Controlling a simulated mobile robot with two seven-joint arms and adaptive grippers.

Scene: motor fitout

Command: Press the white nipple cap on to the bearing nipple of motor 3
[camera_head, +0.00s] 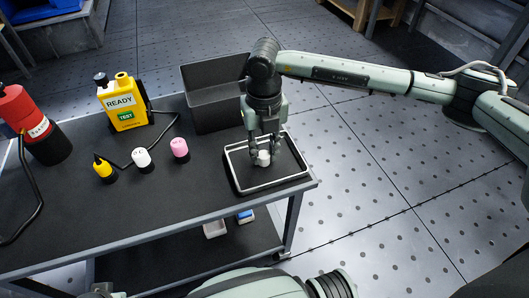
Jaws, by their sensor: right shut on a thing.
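My right gripper (263,158) reaches down from above into a shallow light-rimmed tray (291,180) near the right end of the dark bench. Its fingers are shut on a small white piece (264,158), which looks like the white nipple cap. The fingers partly hide it, and I cannot tell whether it still touches the tray floor. I cannot make out motor 3 or its bearing nipple in this view. My left gripper is not in view.
A black open bin (212,122) stands behind the tray. A yellow READY/TEST unit (122,103), a red and black cylinder (24,112), and small yellow (103,167), white (141,157) and pink (180,149) black-based items stand left. The bench's front middle is clear.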

